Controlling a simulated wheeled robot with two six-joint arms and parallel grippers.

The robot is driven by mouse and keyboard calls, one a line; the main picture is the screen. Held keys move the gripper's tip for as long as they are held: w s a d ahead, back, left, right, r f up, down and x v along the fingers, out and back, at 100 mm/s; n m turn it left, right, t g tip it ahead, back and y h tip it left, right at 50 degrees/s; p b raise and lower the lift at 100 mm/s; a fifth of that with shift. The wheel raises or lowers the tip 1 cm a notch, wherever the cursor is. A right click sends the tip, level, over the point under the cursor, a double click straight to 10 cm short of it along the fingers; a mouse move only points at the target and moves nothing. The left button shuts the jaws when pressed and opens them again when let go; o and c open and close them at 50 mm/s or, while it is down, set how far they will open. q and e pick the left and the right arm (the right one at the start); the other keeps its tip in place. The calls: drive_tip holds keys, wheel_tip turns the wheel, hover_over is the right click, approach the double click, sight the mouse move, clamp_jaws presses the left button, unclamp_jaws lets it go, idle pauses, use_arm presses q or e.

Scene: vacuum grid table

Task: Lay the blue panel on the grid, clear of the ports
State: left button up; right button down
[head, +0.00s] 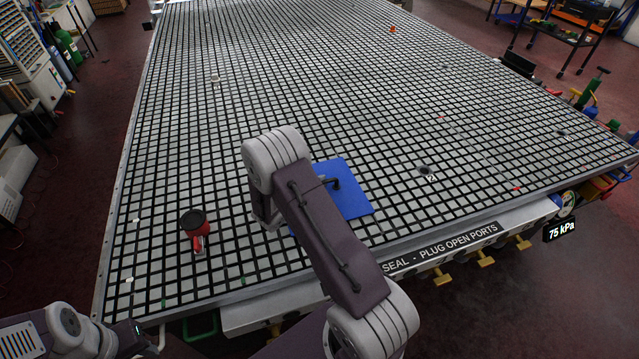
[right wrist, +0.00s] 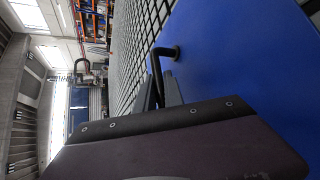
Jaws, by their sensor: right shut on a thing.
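The blue panel (head: 350,195) is over the grid table (head: 250,100) near its front edge, partly hidden behind my right arm. I cannot tell whether it touches the grid or hovers just above it. Its black handle (head: 332,182) stands up from its top and also shows in the right wrist view (right wrist: 168,52). My right gripper (right wrist: 163,88) is shut on the handle; in the head view my arm mostly hides it. A dark round port (head: 425,170) with a "2" label lies right of the panel, apart from it. My left gripper's fingers are not seen; only left arm links show at lower left.
A small pale object (head: 214,79) and an orange one (head: 392,29) sit farther back. A gauge (head: 566,205) reading 75 kPa hangs at the right front edge. Much of the grid is clear.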

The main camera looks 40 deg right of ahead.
drive_tip(key=c, duration=1.4)
unclamp_jaws()
drive_tip(key=shift+o, duration=0.2)
drive_tip(key=shift+f, duration=0.1)
drive_tip(key=b+v, duration=0.1)
drive_tip(key=v, duration=0.8)
